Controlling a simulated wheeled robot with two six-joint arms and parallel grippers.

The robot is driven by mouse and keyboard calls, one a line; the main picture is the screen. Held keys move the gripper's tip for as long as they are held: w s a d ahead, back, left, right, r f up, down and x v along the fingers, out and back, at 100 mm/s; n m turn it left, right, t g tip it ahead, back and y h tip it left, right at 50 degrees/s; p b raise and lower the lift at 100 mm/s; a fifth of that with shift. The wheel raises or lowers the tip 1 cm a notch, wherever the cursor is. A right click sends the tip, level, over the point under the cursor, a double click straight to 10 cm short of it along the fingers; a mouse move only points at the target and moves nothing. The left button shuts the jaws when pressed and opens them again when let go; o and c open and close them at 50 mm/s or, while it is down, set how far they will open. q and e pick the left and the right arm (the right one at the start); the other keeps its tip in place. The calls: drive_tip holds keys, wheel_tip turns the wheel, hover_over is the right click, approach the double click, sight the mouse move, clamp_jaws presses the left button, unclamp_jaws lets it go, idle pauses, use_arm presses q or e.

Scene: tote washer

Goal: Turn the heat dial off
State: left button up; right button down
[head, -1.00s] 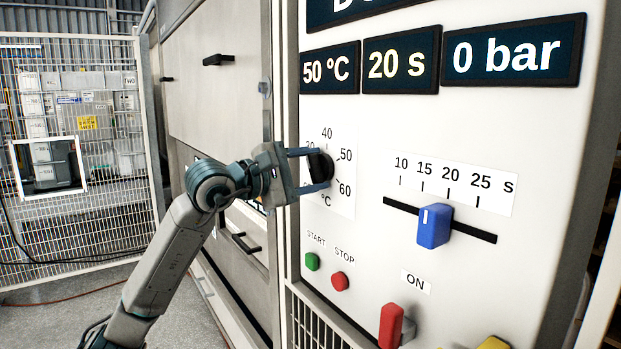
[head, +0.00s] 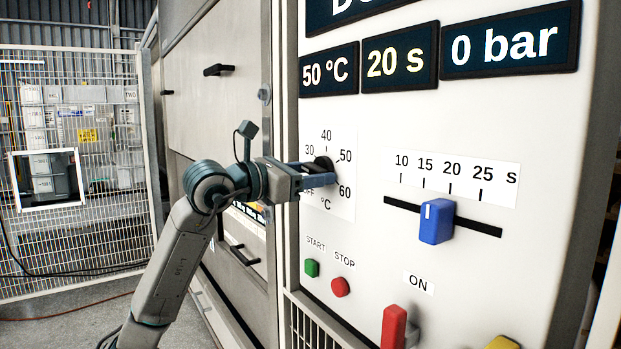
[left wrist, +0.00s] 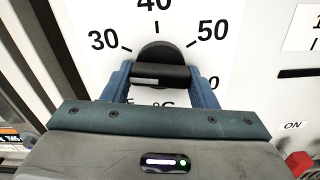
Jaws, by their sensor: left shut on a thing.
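The black heat dial (head: 323,161) is on the white panel inside a scale marked OFF, 30, 40, 50 and 60 °C. My left gripper (head: 322,174) is at the dial, shut on its grip. In the left wrist view the dial (left wrist: 158,50) has its grip bar lying level across the picture, with one blue finger at each end. A pale line shows on the bar's left half; which mark it points to I cannot tell. The fingers cover part of the OFF and 60 marks there. The temperature display (head: 328,70) reads 50 °C. My right gripper is not in view.
A blue slider (head: 437,221) sits on the time scale to the right, near 20. Below are a green START button (head: 312,268), a red STOP button (head: 340,287) and a red switch (head: 393,326) under ON. The washer door handle (head: 218,70) is left of the panel.

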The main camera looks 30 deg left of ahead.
use_arm(q)
drive_tip(key=n+b, duration=0.1)
drive_tip(key=n, duration=0.3)
drive_tip(key=shift+d+f, duration=0.1)
drive_tip(key=shift+f, duration=0.05)
drive_tip(key=shift+n, duration=1.8)
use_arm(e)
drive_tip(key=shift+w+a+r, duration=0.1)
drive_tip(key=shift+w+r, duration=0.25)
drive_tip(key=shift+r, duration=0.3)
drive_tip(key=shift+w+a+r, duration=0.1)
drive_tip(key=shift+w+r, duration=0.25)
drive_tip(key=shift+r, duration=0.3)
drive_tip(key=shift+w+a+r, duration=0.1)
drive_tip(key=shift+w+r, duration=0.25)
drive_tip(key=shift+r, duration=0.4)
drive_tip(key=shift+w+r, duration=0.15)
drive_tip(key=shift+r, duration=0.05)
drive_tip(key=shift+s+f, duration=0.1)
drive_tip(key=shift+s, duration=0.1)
use_arm(q)
drive_tip(key=o, duration=1)
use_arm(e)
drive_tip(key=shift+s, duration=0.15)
